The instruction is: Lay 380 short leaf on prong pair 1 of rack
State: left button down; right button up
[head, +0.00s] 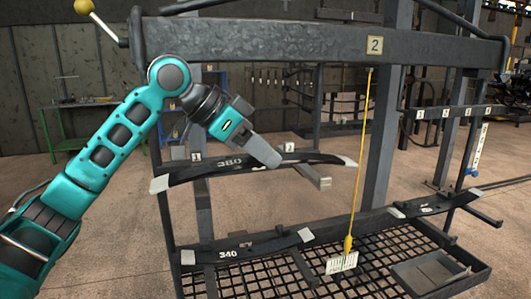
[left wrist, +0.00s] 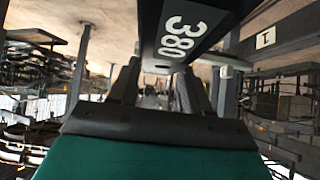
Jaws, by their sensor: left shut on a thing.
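The 380 short leaf (head: 215,170) is a dark, slightly bowed bar with pale ends and a white "380" on it. It lies across the rack (head: 310,42) at about the level of the label 1 plate (head: 196,156). My left gripper (head: 272,160) is shut on it, right of the number. In the left wrist view the leaf (left wrist: 170,55) passes between the fingers (left wrist: 155,90), with label 1 (left wrist: 265,39) to the right. One prong (head: 314,178) sticks out towards me just below the leaf; I cannot tell whether they touch. My right gripper is out of view.
A leaf marked 340 (head: 260,247) lies lower on the rack, above a mesh shelf (head: 300,275). A yellow cord (head: 361,150) with a tag (head: 342,263) hangs in front on the right. A grey tray (head: 430,271) sits at lower right.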

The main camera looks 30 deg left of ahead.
pick_arm(q)
jog(key=shift+w+a+r, duration=0.1)
jog(key=shift+w+a, duration=0.2)
jog(key=shift+a, duration=0.05)
jog(key=shift+w+a+f, duration=0.15)
jog(key=shift+a+f, duration=0.05)
jog(key=shift+f+b, duration=0.85)
jog(key=shift+f, duration=0.25)
